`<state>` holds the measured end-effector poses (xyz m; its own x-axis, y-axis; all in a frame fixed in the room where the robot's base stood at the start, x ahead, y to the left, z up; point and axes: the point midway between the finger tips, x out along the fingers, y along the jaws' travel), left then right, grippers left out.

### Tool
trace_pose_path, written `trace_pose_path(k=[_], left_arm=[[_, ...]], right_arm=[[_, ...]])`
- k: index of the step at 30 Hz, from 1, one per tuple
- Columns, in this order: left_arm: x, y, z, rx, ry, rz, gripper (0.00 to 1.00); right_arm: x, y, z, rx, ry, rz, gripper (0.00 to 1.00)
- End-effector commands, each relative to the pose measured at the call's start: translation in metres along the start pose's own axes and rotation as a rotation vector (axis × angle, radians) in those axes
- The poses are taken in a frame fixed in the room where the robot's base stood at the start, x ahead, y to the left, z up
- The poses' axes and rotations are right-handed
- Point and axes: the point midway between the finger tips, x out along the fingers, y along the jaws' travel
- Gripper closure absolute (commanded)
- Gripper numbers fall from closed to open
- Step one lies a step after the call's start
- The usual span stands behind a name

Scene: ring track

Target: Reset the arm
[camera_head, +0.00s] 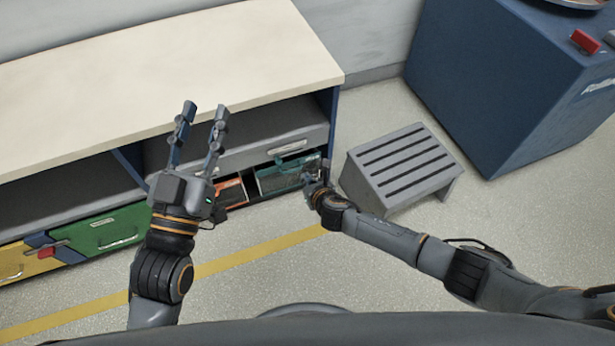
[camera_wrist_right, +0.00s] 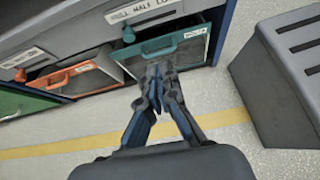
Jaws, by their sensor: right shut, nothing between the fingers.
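My right gripper (camera_head: 313,176) is low at the front of the cabinet (camera_head: 330,75), beside the teal drawer (camera_head: 280,177). In the right wrist view my right gripper (camera_wrist_right: 160,70) has its fingers together with nothing between them. The tips appear just in front of the teal drawer (camera_wrist_right: 192,47) and overlap it in the picture; whether they touch it I cannot tell. My left gripper (camera_head: 205,110) is raised in front of the cabinet with its two fingers spread apart and empty.
An orange drawer (camera_wrist_right: 72,76) is left of the teal one. A green drawer (camera_head: 112,231) and a yellow drawer (camera_head: 18,262) are further left. A grey slatted step stool (camera_head: 400,165) stands close to my right arm. A blue block-shaped unit (camera_head: 490,80) is behind it. The floor in front is clear.

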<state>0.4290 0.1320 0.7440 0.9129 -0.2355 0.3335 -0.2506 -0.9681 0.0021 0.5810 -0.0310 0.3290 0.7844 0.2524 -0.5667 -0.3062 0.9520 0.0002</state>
Motion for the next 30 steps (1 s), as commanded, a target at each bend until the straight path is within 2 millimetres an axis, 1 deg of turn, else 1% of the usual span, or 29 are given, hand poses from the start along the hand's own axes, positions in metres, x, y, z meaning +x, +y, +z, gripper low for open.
trace_pose_path(k=[4,10,11,14,17,18,19,20,21,23,24,25,26,27,30], left_arm=[[-0.001,-0.001,0.007,0.002,-0.040,-0.002,0.62],[-0.001,-0.001,0.008,0.002,-0.046,-0.002,0.62],[-0.001,-0.001,0.008,0.002,-0.045,-0.002,0.62],[-0.001,-0.001,0.008,0.002,-0.045,-0.002,0.62],[-0.001,-0.001,0.008,0.002,-0.044,-0.002,0.62],[-0.001,-0.001,0.008,0.002,-0.044,-0.002,0.62],[-0.001,-0.001,0.008,0.002,-0.044,-0.002,0.62],[-0.001,-0.001,0.008,0.002,-0.044,-0.002,0.62],[-0.001,-0.001,0.008,0.002,-0.044,-0.002,0.62],[-0.001,-0.001,0.008,0.002,-0.044,-0.002,0.62],[-0.001,-0.001,0.008,0.002,-0.044,-0.002,0.62],[-0.001,-0.001,0.008,0.002,-0.044,-0.002,0.62],[-0.001,-0.001,0.008,0.002,-0.044,-0.002,0.62],[-0.001,-0.001,0.008,0.002,-0.044,-0.002,0.62],[-0.001,-0.001,0.008,0.002,-0.044,-0.002,0.62]], right_arm=[[-0.002,0.000,0.001,0.000,0.000,0.000,1.00],[-0.003,0.002,0.001,0.010,0.000,0.004,1.00],[-0.004,0.005,0.001,0.028,-0.001,0.011,1.00],[-0.016,0.030,0.005,0.188,-0.008,0.066,1.00],[-0.042,0.070,0.023,0.522,-0.021,0.175,1.00],[-0.056,0.085,0.035,0.694,-0.026,0.228,1.00],[-0.068,0.093,0.046,0.829,-0.030,0.269,1.00],[-0.081,0.100,0.058,0.967,-0.034,0.310,1.00],[-0.098,0.105,0.074,1.151,-0.039,0.366,1.00],[-0.125,0.105,0.100,1.415,-0.048,0.452,1.00],[-0.143,0.100,0.117,1.586,-0.054,0.510,1.00],[-0.158,0.094,0.130,1.711,-0.059,0.555,1.00],[-0.172,0.087,0.142,1.828,-0.066,0.603,1.00],[-0.191,0.076,0.156,1.972,-0.073,0.664,1.00],[-0.232,0.047,0.183,2.248,-0.089,0.806,1.00]])
